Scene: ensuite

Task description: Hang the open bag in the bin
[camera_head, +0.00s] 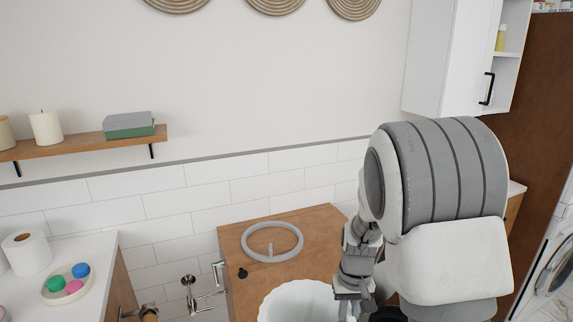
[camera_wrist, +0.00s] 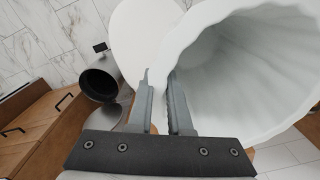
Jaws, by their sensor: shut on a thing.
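The white bag (camera_head: 300,303) is open, with a wavy rim, at the bottom of the head view. In the wrist view the bag (camera_wrist: 250,65) fills the right side, and I see into its hollow inside. My gripper (camera_wrist: 160,82) is shut on the bag's wall near the rim, at its left side in the wrist view. In the head view my gripper (camera_head: 348,296) is at the bag's right edge. A round, dark-mouthed container (camera_wrist: 98,85), apparently the bin, stands apart from the bag at the left of the wrist view. Its base is partly hidden.
A grey ring (camera_head: 272,241) lies on the wooden cabinet top (camera_head: 240,285) behind the bag. A metal wall fitting (camera_head: 190,290) is left of the bag. A counter (camera_head: 90,262) with a toilet roll (camera_head: 27,252) and a small tray is further left. A wall cabinet (camera_head: 450,60) hangs at upper right.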

